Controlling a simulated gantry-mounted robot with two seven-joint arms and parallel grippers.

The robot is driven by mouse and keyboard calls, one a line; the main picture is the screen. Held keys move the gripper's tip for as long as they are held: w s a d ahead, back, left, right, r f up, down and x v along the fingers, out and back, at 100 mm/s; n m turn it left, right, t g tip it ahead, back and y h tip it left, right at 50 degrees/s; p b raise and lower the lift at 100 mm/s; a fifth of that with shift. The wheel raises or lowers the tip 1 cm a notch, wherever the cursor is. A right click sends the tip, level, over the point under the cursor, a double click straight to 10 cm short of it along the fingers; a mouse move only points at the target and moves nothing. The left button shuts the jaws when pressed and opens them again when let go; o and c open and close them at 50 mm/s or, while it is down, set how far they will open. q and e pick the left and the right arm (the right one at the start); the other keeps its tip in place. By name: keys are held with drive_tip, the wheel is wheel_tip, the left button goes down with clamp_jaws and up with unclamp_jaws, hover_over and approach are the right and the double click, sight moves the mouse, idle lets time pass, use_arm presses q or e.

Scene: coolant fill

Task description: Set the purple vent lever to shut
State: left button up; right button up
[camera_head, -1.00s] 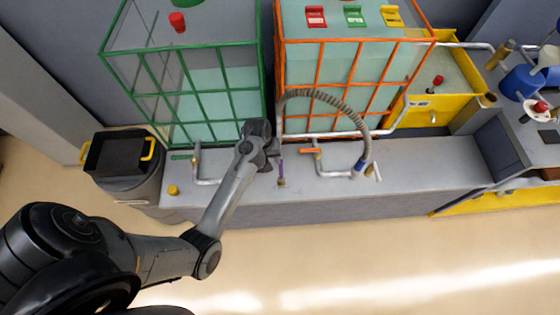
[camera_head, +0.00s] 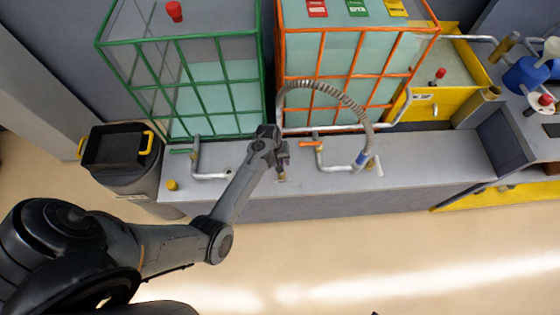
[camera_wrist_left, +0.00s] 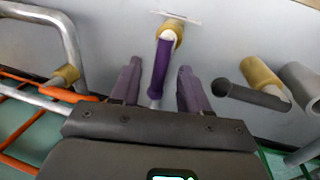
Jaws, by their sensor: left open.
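The purple vent lever (camera_wrist_left: 160,67) shows in the left wrist view, running from a brass fitting (camera_wrist_left: 172,32) toward my gripper. My left gripper (camera_wrist_left: 158,80) is open, with one finger on each side of the lever. Gaps show between the lever and both fingers. In the head view my left gripper (camera_head: 284,158) is over the lever's place on the grey bench and hides most of it. Only the brass base (camera_head: 282,178) shows clearly there. My right gripper is out of view.
An orange lever (camera_head: 309,144) on a pipe and a ribbed hose (camera_head: 340,95) are right of the gripper. A green lever (camera_head: 181,152) is to the left. Green-framed (camera_head: 262,80) and orange-framed (camera_head: 318,70) tanks stand behind. A dark handle (camera_wrist_left: 258,97) is beside my fingers.

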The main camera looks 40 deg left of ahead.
use_arm(q)
drive_tip(key=shift+f, duration=0.15)
clamp_jaws()
idle(0.6)
drive_tip(key=shift+w+d+m+p, duration=0.1)
drive_tip(key=shift+w+m+p, duration=0.05)
drive_tip(key=shift+m+p, duration=0.5)
drive_tip(key=shift+w+d+r+m+g+p, duration=0.15)
drive_tip(key=shift+m+p, duration=0.25)
drive_tip(key=shift+m, duration=0.2)
drive_tip(key=shift+w+r+m+g+p, duration=0.1)
drive_tip(key=shift+m+g+p, duration=0.05)
drive_tip(key=shift+m+p, duration=0.35)
drive_tip(key=d+m+g, duration=0.1)
drive_tip(key=m, duration=0.3)
drive_tip(key=d+m+p, duration=0.1)
drive_tip(key=m, duration=0.4)
drive_tip(key=d+m+g+p, duration=0.1)
drive_tip(key=m, duration=0.4)
drive_tip(key=shift+d+f+m+g, duration=0.25)
drive_tip(key=shift+f+g, duration=0.05)
